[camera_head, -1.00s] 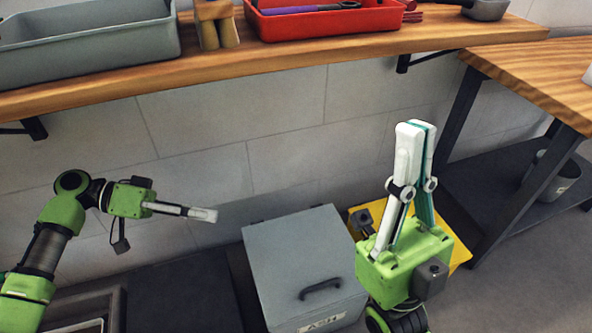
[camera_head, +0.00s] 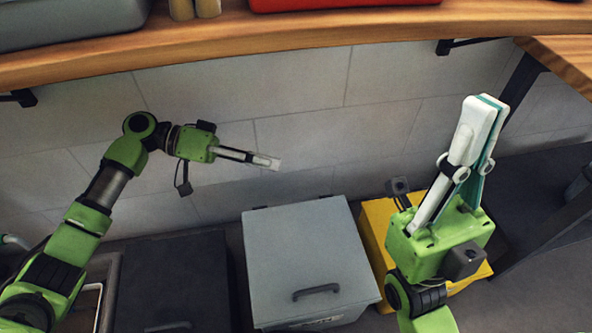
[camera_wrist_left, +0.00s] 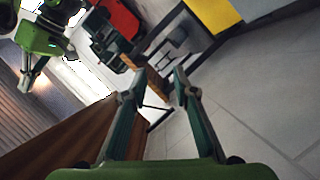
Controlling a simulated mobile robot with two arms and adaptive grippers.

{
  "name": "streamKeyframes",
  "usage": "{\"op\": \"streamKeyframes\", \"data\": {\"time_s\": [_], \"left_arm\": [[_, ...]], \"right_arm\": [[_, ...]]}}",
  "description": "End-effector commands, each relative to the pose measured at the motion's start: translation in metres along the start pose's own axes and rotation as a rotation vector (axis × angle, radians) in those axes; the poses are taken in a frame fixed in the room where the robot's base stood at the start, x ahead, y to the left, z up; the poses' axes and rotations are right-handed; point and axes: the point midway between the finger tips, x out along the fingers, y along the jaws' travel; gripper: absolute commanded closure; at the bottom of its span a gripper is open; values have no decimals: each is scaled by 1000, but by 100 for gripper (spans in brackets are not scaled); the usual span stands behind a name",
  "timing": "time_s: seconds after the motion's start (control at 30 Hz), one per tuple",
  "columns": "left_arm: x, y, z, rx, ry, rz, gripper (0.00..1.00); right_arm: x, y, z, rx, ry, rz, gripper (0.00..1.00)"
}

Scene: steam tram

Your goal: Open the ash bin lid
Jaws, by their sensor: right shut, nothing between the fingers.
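The ash bin is the grey box with a flat grey lid (camera_head: 300,245) at the lower middle of the head view. The lid is down, and a dark handle (camera_head: 316,291) lies near its front edge. Part of a label shows on the front below. My left gripper (camera_head: 274,163) is above and behind the lid, apart from it, seen edge-on. In the left wrist view its two fingers (camera_wrist_left: 160,75) are spread with nothing between them. My right gripper (camera_head: 488,103) points up, to the right of the bin, its fingers together and empty.
A black bin (camera_head: 170,275) stands left of the ash bin and a yellow bin (camera_head: 378,220) right of it, partly behind my right arm. A wooden shelf (camera_head: 300,37) runs along the wall above, holding a red tray (camera_head: 345,3). A wooden table (camera_head: 570,55) is at the right.

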Motion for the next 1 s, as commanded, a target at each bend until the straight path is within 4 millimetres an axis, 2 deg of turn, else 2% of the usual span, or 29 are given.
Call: {"op": "streamKeyframes", "data": {"time_s": [0.1,0.3,0.5,0.73,0.77,0.83,0.87,1.0], "left_arm": [[25,-1,1,2,-1,3,74],[53,0,1,1,-1,1,74],[62,0,0,0,1,0,74],[62,0,0,0,1,-1,74],[62,0,0,0,1,-1,79],[62,0,0,0,1,0,97],[62,0,0,0,1,-1,100],[62,0,0,0,1,0,100]], "right_arm": [[-5,0,2,-1,8,-4,100],[-1,-1,3,-3,25,-13,100],[2,-1,3,-4,35,-18,100],[4,-1,1,-4,43,-20,100],[4,-1,1,-4,43,-19,100],[4,-1,1,-5,43,-18,100],[4,-1,1,-5,43,-18,100],[4,-1,2,-5,42,-17,100]]}}
